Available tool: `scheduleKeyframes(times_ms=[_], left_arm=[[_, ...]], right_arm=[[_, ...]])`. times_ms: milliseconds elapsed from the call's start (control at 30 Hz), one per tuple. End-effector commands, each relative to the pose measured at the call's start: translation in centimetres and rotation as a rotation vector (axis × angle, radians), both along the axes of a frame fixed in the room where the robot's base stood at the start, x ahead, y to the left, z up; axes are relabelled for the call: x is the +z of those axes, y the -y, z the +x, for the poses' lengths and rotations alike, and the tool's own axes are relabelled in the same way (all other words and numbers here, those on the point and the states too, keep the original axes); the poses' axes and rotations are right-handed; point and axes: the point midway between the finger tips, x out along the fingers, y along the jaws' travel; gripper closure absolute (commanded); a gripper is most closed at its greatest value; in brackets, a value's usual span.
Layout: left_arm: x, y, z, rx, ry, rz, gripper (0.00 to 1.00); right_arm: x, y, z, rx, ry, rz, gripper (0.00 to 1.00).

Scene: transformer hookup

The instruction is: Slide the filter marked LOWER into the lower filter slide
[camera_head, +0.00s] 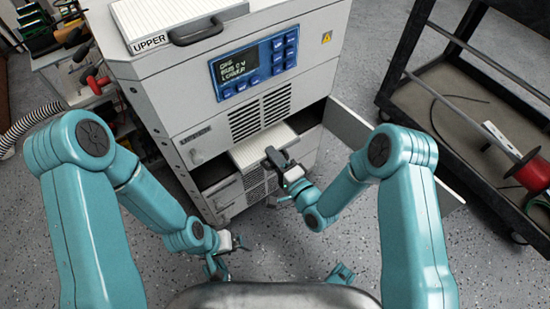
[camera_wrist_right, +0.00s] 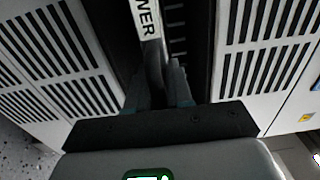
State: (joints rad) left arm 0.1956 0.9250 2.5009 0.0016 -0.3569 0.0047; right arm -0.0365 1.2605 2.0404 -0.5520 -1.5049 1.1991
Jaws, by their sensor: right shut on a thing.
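The filter marked LOWER (camera_head: 263,145), a pale pleated panel, lies in the cabinet's open front bay, partly inside and partly sticking out. My right gripper (camera_head: 278,160) is shut on its dark handle at the front. In the right wrist view the filter's white edge (camera_wrist_right: 146,18) shows part of its lettering, and the gripper's fingers (camera_wrist_right: 160,88) are on either side of the handle (camera_wrist_right: 154,70). The slide rails and the filter's inner end are hidden. My left gripper (camera_head: 232,245) hangs low before the cabinet, apart from the filter; its jaw opening is unclear.
The grey cabinet (camera_head: 190,130) has a blue panel (camera_head: 254,63) whose screen reads LOWER. An open door (camera_head: 350,125) stands right of the bay. The UPPER filter (camera_head: 165,18) lies on top. A dark cart (camera_head: 455,100) with a red spool (camera_head: 535,168) stands at right.

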Motion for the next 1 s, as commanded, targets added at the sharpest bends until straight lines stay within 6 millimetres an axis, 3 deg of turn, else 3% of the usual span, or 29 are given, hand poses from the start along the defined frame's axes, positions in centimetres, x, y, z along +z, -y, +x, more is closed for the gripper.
scheduleKeyframes(times_ms=[1000], left_arm=[[-0.7, 0.0, 0.0, 0.000, 0.000, 0.000, 0.00]], right_arm=[[0.0, -1.3, 1.8, 0.000, 0.004, 0.000, 1.00]])
